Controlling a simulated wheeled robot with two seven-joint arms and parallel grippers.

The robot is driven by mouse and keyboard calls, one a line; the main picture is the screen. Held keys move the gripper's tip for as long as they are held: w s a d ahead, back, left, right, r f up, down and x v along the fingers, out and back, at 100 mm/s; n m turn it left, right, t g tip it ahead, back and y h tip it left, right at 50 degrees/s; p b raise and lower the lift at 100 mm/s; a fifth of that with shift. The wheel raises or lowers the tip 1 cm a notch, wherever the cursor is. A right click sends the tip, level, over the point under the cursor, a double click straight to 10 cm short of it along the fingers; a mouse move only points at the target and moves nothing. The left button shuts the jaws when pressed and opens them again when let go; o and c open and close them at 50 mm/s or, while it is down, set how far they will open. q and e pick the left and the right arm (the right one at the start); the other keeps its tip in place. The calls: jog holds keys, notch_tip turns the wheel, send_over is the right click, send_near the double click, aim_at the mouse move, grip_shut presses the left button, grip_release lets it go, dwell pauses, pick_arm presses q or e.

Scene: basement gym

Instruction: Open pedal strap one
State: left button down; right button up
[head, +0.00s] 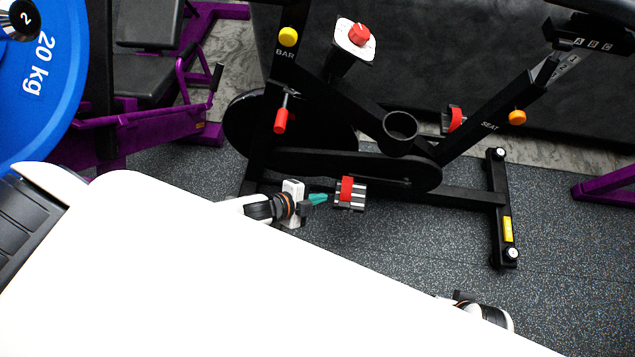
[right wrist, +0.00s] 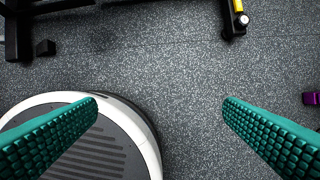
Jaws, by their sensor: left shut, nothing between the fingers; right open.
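The exercise bike stands on the floor ahead. Its near pedal (head: 349,203) is a dark block with light stripes and a red strap (head: 346,189) across it. A second pedal with a red strap (head: 455,119) shows on the far side of the bike. My left gripper (head: 319,199) is shut and empty, its teal fingertips just left of the near pedal. I cannot tell whether they touch it. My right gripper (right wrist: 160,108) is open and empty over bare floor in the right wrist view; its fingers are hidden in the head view.
A red lever (head: 281,120), a cup holder (head: 400,130) and a rear foot bar (head: 499,208) belong to the bike. A purple bench (head: 147,125) and a blue 20 kg plate (head: 38,85) stand at left. The floor (head: 420,245) near the pedal is clear.

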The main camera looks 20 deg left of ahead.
jog(key=shift+c, duration=0.5)
jog(key=c, duration=1.5)
grip_shut()
pick_arm(q)
jog(key=s+a+r+n+g+y, duration=0.1)
jog(key=s+r+n+g+y, duration=0.1)
jog(key=s+n, duration=0.4)
jog(key=s+a+r+n+g+y, duration=0.1)
jog(key=s+a+n+g+y, duration=0.1)
jog(key=s+n, duration=0.5)
jog(key=n+g+y, duration=0.1)
jog(key=n+g, duration=0.1)
jog(key=n, duration=0.1)
jog(key=shift+a+r+y, duration=0.15)
jog(key=shift+r+y, duration=0.25)
